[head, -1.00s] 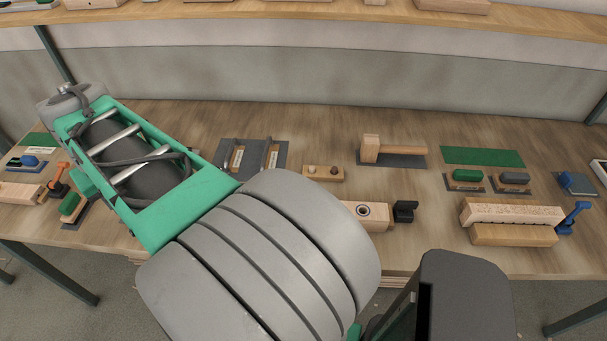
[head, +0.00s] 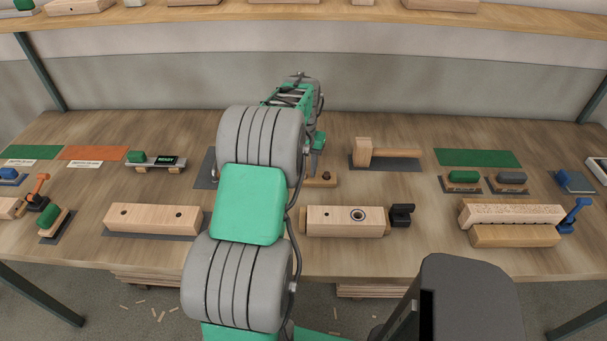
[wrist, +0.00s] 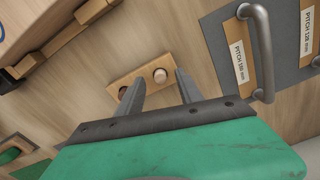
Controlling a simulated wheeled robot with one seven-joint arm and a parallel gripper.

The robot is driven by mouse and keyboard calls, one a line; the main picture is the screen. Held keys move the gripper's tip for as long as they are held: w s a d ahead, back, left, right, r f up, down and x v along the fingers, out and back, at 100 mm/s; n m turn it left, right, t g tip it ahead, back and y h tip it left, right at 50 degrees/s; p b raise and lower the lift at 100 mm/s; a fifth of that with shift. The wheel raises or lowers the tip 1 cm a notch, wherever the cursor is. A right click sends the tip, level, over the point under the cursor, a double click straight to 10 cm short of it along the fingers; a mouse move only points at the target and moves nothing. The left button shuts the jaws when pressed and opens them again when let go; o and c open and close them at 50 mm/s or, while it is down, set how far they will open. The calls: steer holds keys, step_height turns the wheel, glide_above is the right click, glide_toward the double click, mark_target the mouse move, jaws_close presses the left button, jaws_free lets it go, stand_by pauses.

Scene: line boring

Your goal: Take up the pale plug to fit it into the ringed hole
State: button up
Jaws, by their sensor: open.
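The pale plug (wrist: 160,75) stands in a small wooden holder (wrist: 143,80); its round top shows in the wrist view. A darker plug (wrist: 123,92) stands at the holder's other end, partly behind a finger. My gripper (wrist: 160,90) is open and empty, its fingertips near the holder with the pale plug's top between their lines; I cannot tell the height gap. In the head view my gripper (head: 317,163) hides part of the holder (head: 322,183). The ringed hole (head: 357,214) is in the top of a wooden block (head: 332,224) nearer the front edge.
A black clamp-like piece (head: 402,215) stands at the block's right end. A mallet (head: 390,153) lies to the right of the holder. In the wrist view a grey board (wrist: 220,45) with metal handles and pitch labels lies close on the right. Bare tabletop lies between block and mallet.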

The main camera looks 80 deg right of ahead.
steer(key=shift+f, duration=0.55)
steer(key=shift+c, duration=0.4)
jaws_close()
